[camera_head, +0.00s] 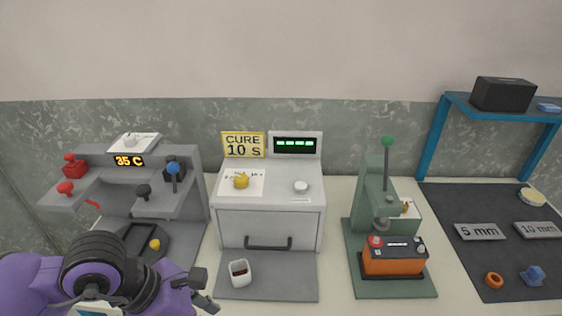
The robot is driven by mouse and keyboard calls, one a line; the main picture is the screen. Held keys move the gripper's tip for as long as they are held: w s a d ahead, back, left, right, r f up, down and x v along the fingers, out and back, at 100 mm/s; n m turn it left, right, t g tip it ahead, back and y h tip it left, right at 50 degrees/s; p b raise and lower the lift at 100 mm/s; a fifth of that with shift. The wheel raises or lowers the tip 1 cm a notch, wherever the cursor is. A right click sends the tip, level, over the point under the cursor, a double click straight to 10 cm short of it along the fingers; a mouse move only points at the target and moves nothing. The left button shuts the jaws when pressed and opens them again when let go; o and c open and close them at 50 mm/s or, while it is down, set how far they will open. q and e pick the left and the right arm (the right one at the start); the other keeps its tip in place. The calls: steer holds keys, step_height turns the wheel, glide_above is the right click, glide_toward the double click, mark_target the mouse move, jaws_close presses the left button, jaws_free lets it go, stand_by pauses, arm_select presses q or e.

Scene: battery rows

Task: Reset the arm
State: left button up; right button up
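My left arm (95,270), purple and black, comes in at the lower left. Its gripper (203,290) points right, low in front of the grey bench units. Its two dark fingertips look apart, with nothing visible between them. A small white cup (240,273) with dark red contents stands just right of the fingertips, apart from them. My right arm and gripper are not in view. A green press (375,185) has a raised lever with a green knob (387,141). An orange battery (394,257) with a red and a dark terminal sits on the press base.
A grey console (150,205) with red, black and blue levers shows "35 C". The middle cure unit (270,222) has a closed drawer and a "CURE 10 S" sign (243,145). A dark mat (480,262) holds 5 mm and 10 mm plates. A blue shelf (440,145) carries a black box.

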arm_select(q)
steer(key=d+r+n+t+h, duration=0.1)
steer(key=d+r+n+h, duration=0.5)
steer(key=d+n+h, duration=0.45)
steer(key=w+a+n+t+y+p, duration=0.15)
steer(key=w+a+n+t, duration=0.35)
steer(key=n+t, duration=0.7)
steer(key=w+a+f+n+t+y, duration=0.2)
steer(key=a+f+n+y, duration=0.7)
steer(key=n, duration=0.4)
steer(key=s+a+f+n+g+y, duration=0.2)
steer(key=s+f+n, duration=0.4)
steer(key=f, duration=0.5)
steer(key=s+a+f+n+g+y, duration=0.2)
steer(key=s+f+n+g, duration=0.3)
steer(key=s+f, duration=0.5)
steer(key=shift+f+n+y, duration=0.7)
steer(key=shift+f+n, duration=0.25)
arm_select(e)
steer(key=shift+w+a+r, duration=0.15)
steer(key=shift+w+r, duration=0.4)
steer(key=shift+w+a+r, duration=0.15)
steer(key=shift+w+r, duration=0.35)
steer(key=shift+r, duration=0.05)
arm_select(q)
steer(key=shift+s, duration=0.1)
